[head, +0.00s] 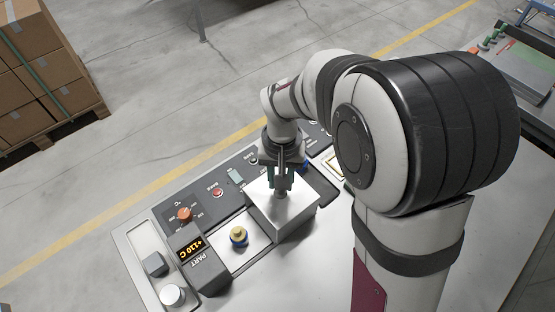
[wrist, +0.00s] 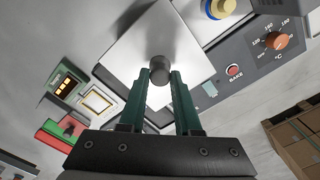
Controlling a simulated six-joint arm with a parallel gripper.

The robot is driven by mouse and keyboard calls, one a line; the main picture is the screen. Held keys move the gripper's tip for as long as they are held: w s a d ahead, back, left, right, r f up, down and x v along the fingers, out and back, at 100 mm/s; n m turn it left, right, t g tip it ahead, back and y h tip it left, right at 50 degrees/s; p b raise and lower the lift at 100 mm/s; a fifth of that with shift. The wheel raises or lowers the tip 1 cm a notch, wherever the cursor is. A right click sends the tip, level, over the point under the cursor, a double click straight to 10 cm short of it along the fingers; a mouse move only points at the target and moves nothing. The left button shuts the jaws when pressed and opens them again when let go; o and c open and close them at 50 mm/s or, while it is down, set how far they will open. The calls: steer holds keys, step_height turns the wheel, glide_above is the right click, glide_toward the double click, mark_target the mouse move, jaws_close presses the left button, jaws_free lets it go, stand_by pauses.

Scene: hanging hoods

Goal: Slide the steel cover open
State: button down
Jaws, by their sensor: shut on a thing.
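The steel cover (head: 285,210) is a box-like hood on the control panel, right of the part bay. In the wrist view its bright top (wrist: 185,45) fills the upper middle, with a round grey knob (wrist: 159,68) on it. My gripper (head: 281,188) is above the cover, its green fingers shut on the knob, as the wrist view (wrist: 160,82) also shows. A yellow and blue part (head: 239,236) stands in the bay left of the cover, uncovered. The space under the cover is hidden.
A display reading +110 C (head: 190,248) stands left of the bay. An orange dial (head: 183,214) and a red BAKE button (head: 217,192) sit on the panel behind. A grey block (head: 155,265) and a white cylinder (head: 172,295) are at the left.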

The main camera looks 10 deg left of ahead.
steer(key=shift+w+d, duration=0.2)
steer(key=shift+w, duration=0.05)
steer(key=c, duration=0.6)
jaws_free()
steer(key=shift+s, duration=0.1)
step_height(320, 180, up, 16)
steer(key=shift+f, duration=0.1)
steer(key=s+d+f+m, duration=0.2)
steer(key=s+d, duration=0.1)
steer(key=s, duration=0.3)
steer(key=s+d+f+m+y, duration=0.1)
steer(key=s+d+f, duration=0.1)
steer(key=s, duration=0.5)
steer(key=s+d+f+m, duration=0.2)
steer(key=s+d, duration=0.2)
steer(key=s, duration=0.2)
steer(key=shift+s+f+m+y, duration=0.25)
steer(key=shift+s+m+y, duration=0.05)
steer(key=shift+s+y, duration=0.1)
